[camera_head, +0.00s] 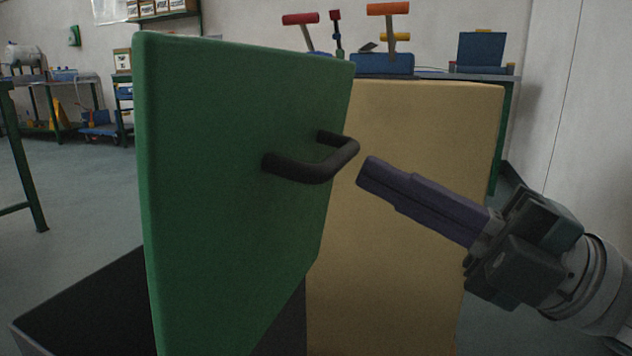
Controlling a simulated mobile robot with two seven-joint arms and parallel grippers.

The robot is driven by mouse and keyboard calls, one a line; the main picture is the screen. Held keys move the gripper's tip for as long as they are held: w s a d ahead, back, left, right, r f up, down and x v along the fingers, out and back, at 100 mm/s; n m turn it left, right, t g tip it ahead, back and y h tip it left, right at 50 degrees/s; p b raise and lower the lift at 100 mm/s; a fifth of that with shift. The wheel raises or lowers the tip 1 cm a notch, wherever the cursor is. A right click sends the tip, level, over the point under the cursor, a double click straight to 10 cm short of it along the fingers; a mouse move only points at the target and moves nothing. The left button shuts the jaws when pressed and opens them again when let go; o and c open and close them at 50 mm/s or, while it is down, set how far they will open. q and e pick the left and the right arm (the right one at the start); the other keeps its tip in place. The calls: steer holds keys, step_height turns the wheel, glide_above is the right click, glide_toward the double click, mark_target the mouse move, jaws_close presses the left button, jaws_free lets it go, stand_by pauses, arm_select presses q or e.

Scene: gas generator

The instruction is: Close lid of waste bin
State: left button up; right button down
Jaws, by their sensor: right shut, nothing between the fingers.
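The green lid (225,190) of the waste bin stands raised, nearly upright, in the middle left of the head view. A black bar handle (318,170) sticks out from its face towards the right. The dark bin body (85,310) shows below the lid at the lower left; most of it is hidden or out of frame. My right gripper (370,170) comes in from the lower right. Its purple fingers are shut and empty, with the tips just right of the handle; a small gap shows between them. My left gripper is not in view.
A tan box-like panel (410,220) stands right behind the lid and my right gripper. Behind it is a workbench with red and orange handled tools (388,25) and a blue case (481,50). Open grey floor (75,205) lies to the left.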

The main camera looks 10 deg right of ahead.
steer(key=shift+w+a+r, duration=0.2)
steer(key=shift+w+a, duration=0.1)
steer(key=shift+a, duration=0.15)
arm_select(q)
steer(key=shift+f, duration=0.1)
